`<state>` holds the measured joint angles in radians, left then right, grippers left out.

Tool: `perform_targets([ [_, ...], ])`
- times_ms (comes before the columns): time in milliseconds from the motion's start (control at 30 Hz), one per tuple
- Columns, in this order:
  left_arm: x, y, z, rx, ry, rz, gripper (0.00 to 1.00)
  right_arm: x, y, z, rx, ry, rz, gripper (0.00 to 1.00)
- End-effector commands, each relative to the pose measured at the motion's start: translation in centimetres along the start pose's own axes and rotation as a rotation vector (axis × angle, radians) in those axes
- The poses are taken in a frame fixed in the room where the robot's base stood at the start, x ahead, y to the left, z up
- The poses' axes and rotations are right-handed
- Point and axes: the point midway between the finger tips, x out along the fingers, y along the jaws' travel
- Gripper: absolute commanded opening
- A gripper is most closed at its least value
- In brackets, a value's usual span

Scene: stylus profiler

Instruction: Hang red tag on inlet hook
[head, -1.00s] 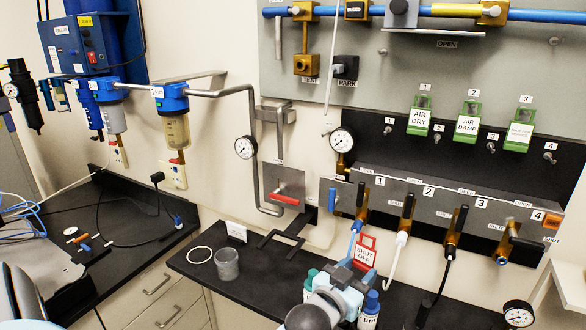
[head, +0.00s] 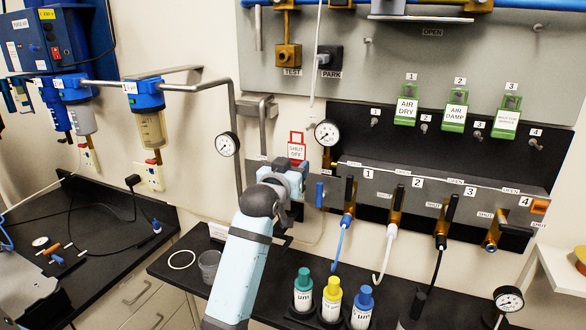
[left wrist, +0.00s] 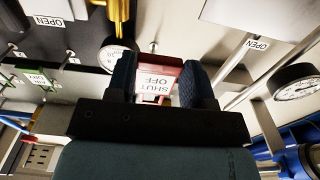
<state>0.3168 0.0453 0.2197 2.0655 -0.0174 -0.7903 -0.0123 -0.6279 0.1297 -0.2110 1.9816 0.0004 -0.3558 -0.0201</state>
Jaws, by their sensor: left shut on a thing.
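My left gripper (head: 296,166) is shut on the red tag (head: 297,148), a red frame with a white "SHUT OFF" plate. It holds the tag upright in front of the wall, left of the round gauge (head: 327,133). In the left wrist view the tag (left wrist: 157,82) sits between the two dark blue fingers (left wrist: 165,84), its text upside down. A small hook-like peg (left wrist: 153,47) shows just beyond the tag there, apart from it in the picture; I cannot tell whether it is the inlet hook. The red-handled inlet valve is hidden behind my gripper. My right gripper is not in view.
To the right is the valve manifold (head: 430,190) with numbered valves and hoses. Above it, green tags (head: 406,110) hang on a black board. Capped bottles (head: 332,300) and a glass beaker (head: 209,265) stand on the dark bench. A bent grey pipe (head: 236,140) runs left of my gripper.

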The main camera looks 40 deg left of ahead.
Motion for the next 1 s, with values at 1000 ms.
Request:
perform_targets([
  [1000,4.9,0.0,0.1,0.000,0.001,0.002,0.10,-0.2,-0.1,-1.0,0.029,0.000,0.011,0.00],
])
